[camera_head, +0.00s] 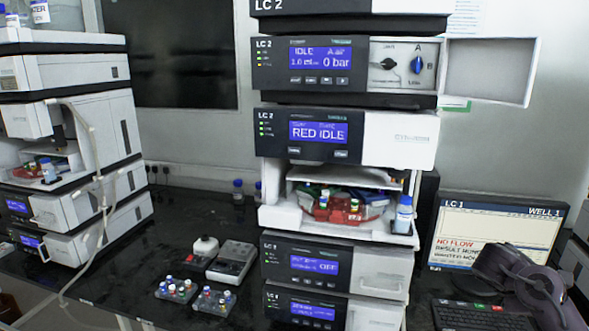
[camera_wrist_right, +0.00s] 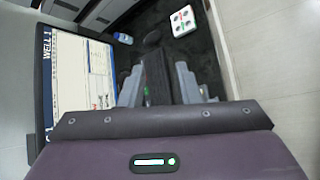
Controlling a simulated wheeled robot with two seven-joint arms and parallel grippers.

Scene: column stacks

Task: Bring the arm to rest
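My right arm (camera_head: 525,285) shows as a dark purple shape at the lower right of the head view, over the bench in front of the LC 1 monitor (camera_head: 497,235). Its fingertips cannot be made out there. In the right wrist view my right gripper (camera_wrist_right: 160,84) has its two grey fingers apart, with a dark object, perhaps the keyboard, showing beyond the gap. I see nothing held between them. The monitor (camera_wrist_right: 80,75) stands close on the left of that view. My left arm and gripper are not in view.
The LC 2 stack (camera_head: 345,140) has an open door (camera_head: 490,72) and an open bay with vials and a bottle (camera_head: 403,216). A keyboard (camera_head: 480,316) lies beside my arm. Vial racks (camera_head: 176,289) stand on the dark bench. Another stack (camera_head: 75,130) is at left.

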